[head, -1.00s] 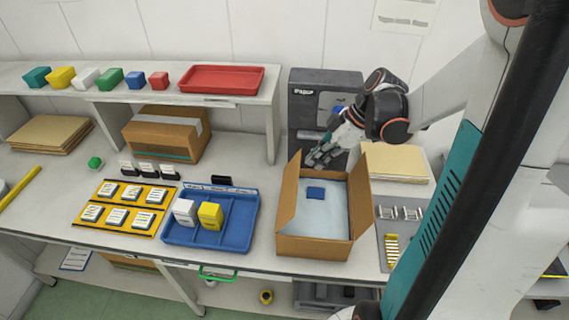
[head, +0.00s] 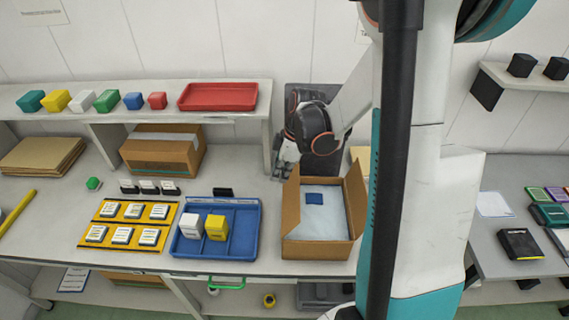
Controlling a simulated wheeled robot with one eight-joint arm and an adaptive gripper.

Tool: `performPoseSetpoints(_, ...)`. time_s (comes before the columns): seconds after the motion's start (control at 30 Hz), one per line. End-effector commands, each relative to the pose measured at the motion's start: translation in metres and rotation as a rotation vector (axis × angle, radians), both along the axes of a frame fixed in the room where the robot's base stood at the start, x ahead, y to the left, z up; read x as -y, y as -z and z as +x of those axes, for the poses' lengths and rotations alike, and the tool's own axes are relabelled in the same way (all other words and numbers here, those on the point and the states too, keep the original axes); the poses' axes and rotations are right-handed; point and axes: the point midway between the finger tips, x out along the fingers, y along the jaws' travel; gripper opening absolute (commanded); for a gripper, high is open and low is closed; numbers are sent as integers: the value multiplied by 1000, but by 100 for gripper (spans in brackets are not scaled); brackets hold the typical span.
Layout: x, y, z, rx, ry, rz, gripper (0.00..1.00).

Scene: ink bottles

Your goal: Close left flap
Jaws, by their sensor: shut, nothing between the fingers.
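An open cardboard box (head: 318,249) stands on the table, right of the blue tray. Inside lie a pale sheet of padding (head: 325,222) and a small dark blue item (head: 314,198). My gripper (head: 283,172) is shut and empty, behind and just left of the top of the left flap. I cannot tell whether it touches the flap.
A blue tray (head: 246,240) with a white and a yellow box stands left of the cardboard box. My own arm hides the table right of the box.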

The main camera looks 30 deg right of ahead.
Motion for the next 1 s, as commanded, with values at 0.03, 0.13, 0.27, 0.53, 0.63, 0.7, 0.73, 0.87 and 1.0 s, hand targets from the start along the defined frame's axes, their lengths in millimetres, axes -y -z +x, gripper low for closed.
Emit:
performPoseSetpoints(0.03, -2, 10, 2, 0, -2, 0, 0)
performPoseSetpoints(0.13, 8, 18, -5, 0, 4, 0, 0)
performPoseSetpoints(0.27, 19, 25, -12, 0, 3, 0, 0)
performPoseSetpoints(0.53, 26, 31, -18, 1, 0, 1, 0)
performPoseSetpoints(0.63, 26, 30, -18, 1, 0, 1, 0)
performPoseSetpoints(0.7, 26, 30, -18, 1, 0, 1, 0)
performPoseSetpoints(0.73, 26, 30, -18, 0, 0, 0, 0)
performPoseSetpoints(0.87, 27, 31, -18, 2, 0, 3, 0)
performPoseSetpoints(1.0, 30, 32, -20, 15, 2, 23, 0)
